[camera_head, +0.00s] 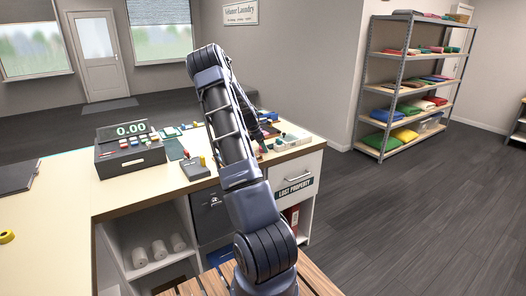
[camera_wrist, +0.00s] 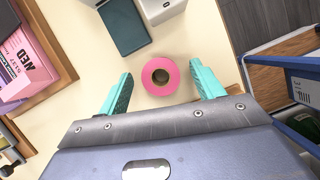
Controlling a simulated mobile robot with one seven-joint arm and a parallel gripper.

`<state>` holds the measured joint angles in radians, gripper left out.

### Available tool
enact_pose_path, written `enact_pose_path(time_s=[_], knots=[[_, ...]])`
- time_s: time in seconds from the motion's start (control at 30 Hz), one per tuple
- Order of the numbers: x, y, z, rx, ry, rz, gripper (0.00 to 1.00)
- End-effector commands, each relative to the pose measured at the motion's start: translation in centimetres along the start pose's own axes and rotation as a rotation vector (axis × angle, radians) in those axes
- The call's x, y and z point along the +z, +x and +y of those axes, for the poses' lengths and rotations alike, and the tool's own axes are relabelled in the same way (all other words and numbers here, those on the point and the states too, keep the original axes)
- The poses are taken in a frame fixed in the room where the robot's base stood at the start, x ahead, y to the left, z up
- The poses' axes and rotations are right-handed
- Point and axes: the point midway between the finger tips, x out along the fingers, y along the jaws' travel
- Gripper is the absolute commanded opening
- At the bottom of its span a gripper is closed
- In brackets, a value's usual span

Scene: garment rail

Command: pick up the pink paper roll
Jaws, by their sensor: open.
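The pink paper roll (camera_wrist: 148,83) stands on end on the cream counter in the wrist view, its dark core hole facing the camera. My gripper (camera_wrist: 160,90) is open above it, with one teal finger on each side of the roll and gaps between. I cannot tell how far above the roll the fingertips are. In the head view my arm reaches over the counter (camera_head: 75,176); the pink roll and fingertips are not clearly visible there.
A dark green pad (camera_wrist: 123,27) and a white box (camera_wrist: 161,8) lie just beyond the roll. A pink labelled box (camera_wrist: 25,65) is at left, a blue bin (camera_wrist: 302,84) at right. A cash register (camera_head: 130,152) and small items crowd the counter.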

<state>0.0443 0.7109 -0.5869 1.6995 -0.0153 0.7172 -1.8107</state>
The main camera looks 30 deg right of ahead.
Motion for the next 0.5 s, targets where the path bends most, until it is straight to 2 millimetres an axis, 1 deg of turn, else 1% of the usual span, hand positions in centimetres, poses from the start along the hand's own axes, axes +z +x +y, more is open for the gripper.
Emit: enact_pose_path(time_s=[0.07, 0.27, 0.3, 0.47, 0.5], knots=[[0.00, 0.49, -0.01, -0.001, 0.000, 0.000, 0.67], [0.00, 0.51, -0.01, 0.000, 0.000, 0.000, 0.67], [-0.01, 0.51, -0.01, 0.000, 0.000, 0.000, 0.59], [-0.01, 0.50, -0.01, 0.000, 0.000, 0.000, 0.27], [-0.02, 0.50, -0.01, 0.000, 0.000, 0.000, 0.19]])
